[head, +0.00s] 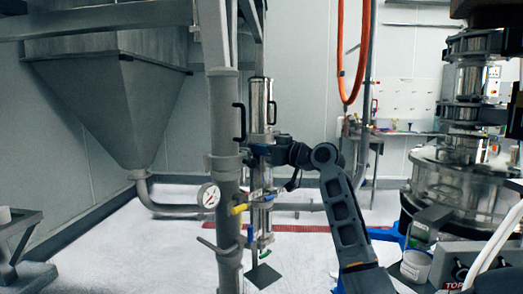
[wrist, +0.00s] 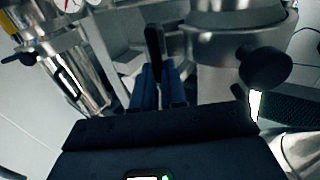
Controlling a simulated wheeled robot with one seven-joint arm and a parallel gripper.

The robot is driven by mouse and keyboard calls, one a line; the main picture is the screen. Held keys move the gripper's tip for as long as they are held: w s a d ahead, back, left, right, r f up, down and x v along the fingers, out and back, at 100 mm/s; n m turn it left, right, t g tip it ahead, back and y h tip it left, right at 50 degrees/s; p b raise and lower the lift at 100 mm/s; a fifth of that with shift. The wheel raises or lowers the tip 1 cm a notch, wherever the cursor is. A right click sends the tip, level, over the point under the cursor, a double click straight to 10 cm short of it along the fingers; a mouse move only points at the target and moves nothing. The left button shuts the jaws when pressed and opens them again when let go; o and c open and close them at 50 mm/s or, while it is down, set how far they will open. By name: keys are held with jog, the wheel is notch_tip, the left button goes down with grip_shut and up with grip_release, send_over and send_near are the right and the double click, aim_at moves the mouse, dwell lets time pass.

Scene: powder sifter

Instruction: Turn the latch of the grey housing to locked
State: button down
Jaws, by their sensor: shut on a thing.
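My gripper (wrist: 160,80) shows in the wrist view, with its two blue fingers closed around a black upright lever (wrist: 154,45); I take this lever for the latch. Beside it on the right is a grey round housing (wrist: 218,50) with a collar and a black knob (wrist: 266,67). In the head view my gripper (head: 262,151) is at the vertical fittings just right of the thick grey pipe (head: 223,120). The latch is too small and hidden there to make out. Whether it stands at locked cannot be told.
A polished cylinder (head: 262,100) with black handles stands just above my gripper. A pressure gauge (head: 208,196) and a yellow valve handle (head: 239,209) are close below left. A grey hopper (head: 110,105) is at left, steel machinery (head: 460,180) at right. Pale floor is open below.

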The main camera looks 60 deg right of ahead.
jog(key=m+p, duration=0.2)
jog(key=m, duration=0.2)
jog(key=d+m+p, duration=0.1)
jog(key=m+p, duration=0.1)
jog(key=m, duration=0.2)
jog(key=f+m+p, duration=0.1)
jog(key=m+p, duration=0.1)
jog(key=m, duration=0.1)
jog(key=shift+s+d+m, duration=0.2)
jog(key=shift+d+m, duration=0.2)
jog(key=shift+f+p, duration=0.1)
jog(key=shift+p, duration=0.2)
jog(key=c, duration=1.2)
grip_release()
jog(key=shift+b+v, duration=0.85)
jog(key=shift+v, duration=3.05)
